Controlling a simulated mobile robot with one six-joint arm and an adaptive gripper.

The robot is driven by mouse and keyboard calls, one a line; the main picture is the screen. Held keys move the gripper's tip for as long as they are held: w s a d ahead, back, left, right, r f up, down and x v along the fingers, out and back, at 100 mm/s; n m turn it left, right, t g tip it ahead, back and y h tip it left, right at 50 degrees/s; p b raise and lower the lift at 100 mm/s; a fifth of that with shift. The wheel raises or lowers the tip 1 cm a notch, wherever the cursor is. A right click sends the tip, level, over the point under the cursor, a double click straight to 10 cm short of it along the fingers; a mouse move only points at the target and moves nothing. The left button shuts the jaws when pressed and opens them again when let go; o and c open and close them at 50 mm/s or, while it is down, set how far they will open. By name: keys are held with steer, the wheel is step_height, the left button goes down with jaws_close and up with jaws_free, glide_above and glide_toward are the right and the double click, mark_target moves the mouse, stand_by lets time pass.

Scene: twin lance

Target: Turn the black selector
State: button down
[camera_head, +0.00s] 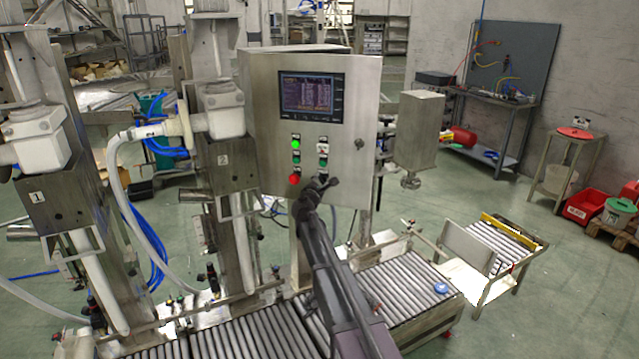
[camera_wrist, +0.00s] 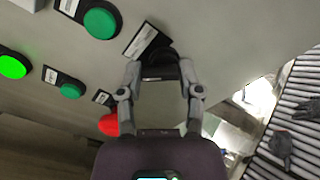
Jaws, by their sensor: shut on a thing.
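The black selector (camera_wrist: 160,57) is on the front of the steel control cabinet (camera_head: 261,130), below a label plate. In the wrist view my gripper (camera_wrist: 160,70) has its fingertips on both sides of the selector, shut on it. In the head view my gripper (camera_head: 318,186) is at the lower part of the cabinet's front, and it hides the selector there. The selector's exact angle is hard to tell behind the fingers.
A lit green button (camera_wrist: 12,66), two darker green buttons (camera_wrist: 100,23) (camera_wrist: 70,90) and a red button (camera_wrist: 109,125) are close to my gripper. The cabinet has a screen (camera_head: 311,95) above. A roller conveyor (camera_head: 400,285) runs below.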

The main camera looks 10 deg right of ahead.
steer(key=m, duration=0.4)
steer(key=shift+d+r, duration=0.1)
steer(key=m, duration=0.4)
steer(key=shift+m, duration=0.4)
steer(key=m, duration=0.4)
steer(key=shift+s+d, duration=0.1)
steer(key=shift+s+m, duration=0.1)
steer(key=shift+m, duration=2.1)
steer(key=shift+d, duration=0.1)
steer(key=shift+c, duration=1.3)
jaws_free()
steer(key=v, duration=1.2)
